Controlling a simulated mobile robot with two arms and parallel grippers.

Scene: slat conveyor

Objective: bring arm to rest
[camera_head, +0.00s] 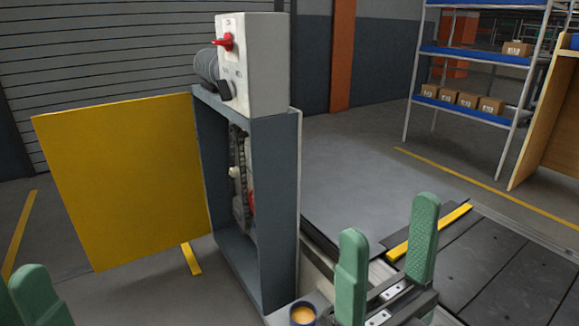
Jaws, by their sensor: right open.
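My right gripper (389,216) is at the lower right of the head view. Its two green fingers point up and stand apart, with nothing between them. It shows in front of the conveyor's near end. My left gripper (20,282) shows only as green finger parts in the bottom left corner. The frame cuts it off, so I cannot tell how far its fingers are apart.
An open grey cabinet (279,190) stands centre, its yellow door (125,180) swung left. A control box (265,65) with a red switch (224,42) tops it. A cup (303,315) is at the bottom. The slat conveyor (510,262) lies right; shelves (468,108) hold boxes behind.

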